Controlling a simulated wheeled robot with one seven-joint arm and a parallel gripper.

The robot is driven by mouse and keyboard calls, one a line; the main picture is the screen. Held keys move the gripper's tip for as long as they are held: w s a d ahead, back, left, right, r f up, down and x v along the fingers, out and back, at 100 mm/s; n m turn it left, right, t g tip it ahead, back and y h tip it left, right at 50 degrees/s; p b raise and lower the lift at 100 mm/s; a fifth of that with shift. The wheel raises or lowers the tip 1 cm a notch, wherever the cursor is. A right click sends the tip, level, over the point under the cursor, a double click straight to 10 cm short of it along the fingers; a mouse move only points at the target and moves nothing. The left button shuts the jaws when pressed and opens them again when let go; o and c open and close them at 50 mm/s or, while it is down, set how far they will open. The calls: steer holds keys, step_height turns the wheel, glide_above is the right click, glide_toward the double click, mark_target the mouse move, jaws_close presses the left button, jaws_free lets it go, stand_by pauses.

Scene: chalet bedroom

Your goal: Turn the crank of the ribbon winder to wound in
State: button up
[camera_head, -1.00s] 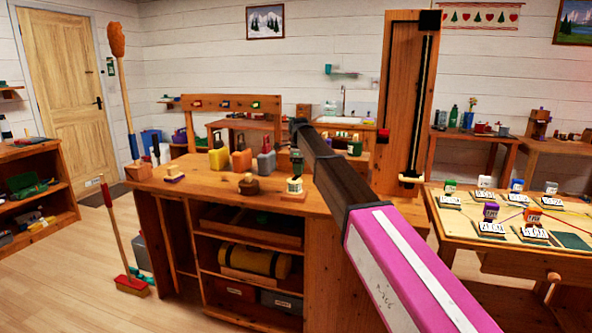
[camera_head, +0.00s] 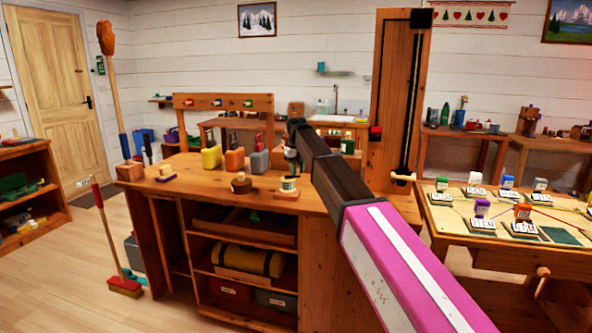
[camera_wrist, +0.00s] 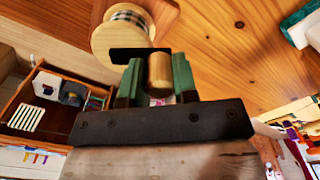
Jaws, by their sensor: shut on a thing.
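The ribbon winder (camera_head: 288,187) stands on a small wooden base near the right end of the wooden workbench top. In the wrist view its pale round spool (camera_wrist: 122,35), with a checked band, shows at the top left on a wooden block. A dark crank arm (camera_wrist: 130,54) runs beside it to a round wooden crank handle (camera_wrist: 159,72). My gripper (camera_wrist: 157,80) has its green fingers on both sides of this handle and is shut on it. In the head view my gripper (camera_head: 290,160) is small, directly above the winder, and partly hidden by my arm.
On the workbench (camera_head: 222,197) stand a yellow bottle (camera_head: 211,156), an orange bottle (camera_head: 235,159), a grey bottle (camera_head: 260,160) and small wooden items. A tall wooden panel (camera_head: 392,100) rises behind. A table (camera_head: 455,215) with several cards is at the right.

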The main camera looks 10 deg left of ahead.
steer(key=shift+s+d+m, duration=0.1)
steer(key=shift+s+m, duration=0.05)
steer(key=shift+m, duration=0.35)
steer(key=o, duration=0.9)
steer(key=shift+o, duration=0.2)
step_height(320, 180, up, 11)
steer(key=shift+f, duration=0.1)
